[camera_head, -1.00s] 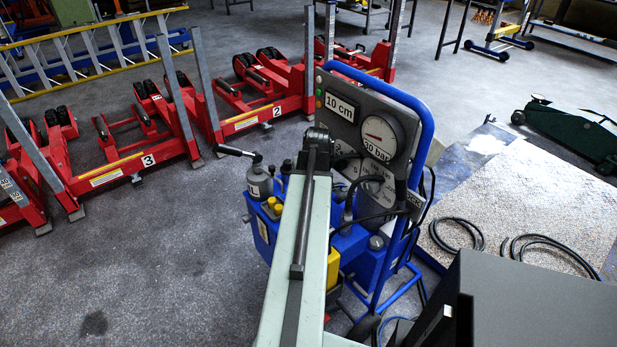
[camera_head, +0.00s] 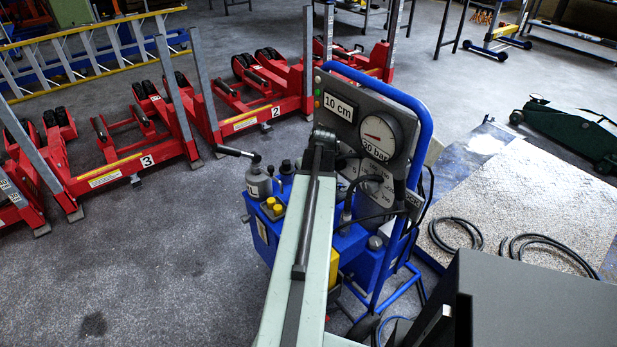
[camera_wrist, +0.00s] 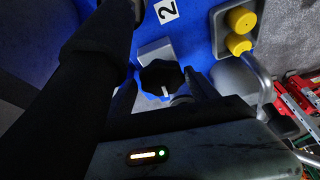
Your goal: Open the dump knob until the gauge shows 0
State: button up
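The gauge (camera_head: 381,137) is a round white dial on the grey panel of the blue trolley; its short red needle points left. I cannot read its scale. A sign below it reads 30 bar, and a display (camera_head: 340,107) reads 10 cm. In the wrist view a black lobed knob (camera_wrist: 163,79) with a white mark sits on the blue unit; I take it for the dump knob. My gripper (camera_wrist: 162,92) has one dark finger on each side of it. The fingers look apart, with a gap at the left; contact is unclear. In the head view my arm hides gripper and knob.
Two yellow caps (camera_wrist: 240,32) and a grey pipe are right of the knob in the wrist view. A thick black shape fills its left. The trolley's blue frame (camera_head: 425,130) and black hoses stand close to my arm. Red lifting stands (camera_head: 125,165) are at left.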

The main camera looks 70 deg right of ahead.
jog(key=shift+o, duration=0.9)
jog(key=shift+r, duration=0.15)
jog(key=shift+r+p, duration=0.2)
jog(key=shift+p, duration=0.1)
jog(key=p+v, duration=0.6)
jog(key=v, duration=0.1)
jog(key=shift+a+p, duration=0.15)
jog(key=shift+p, duration=0.2)
jog(key=shift+s, duration=0.15)
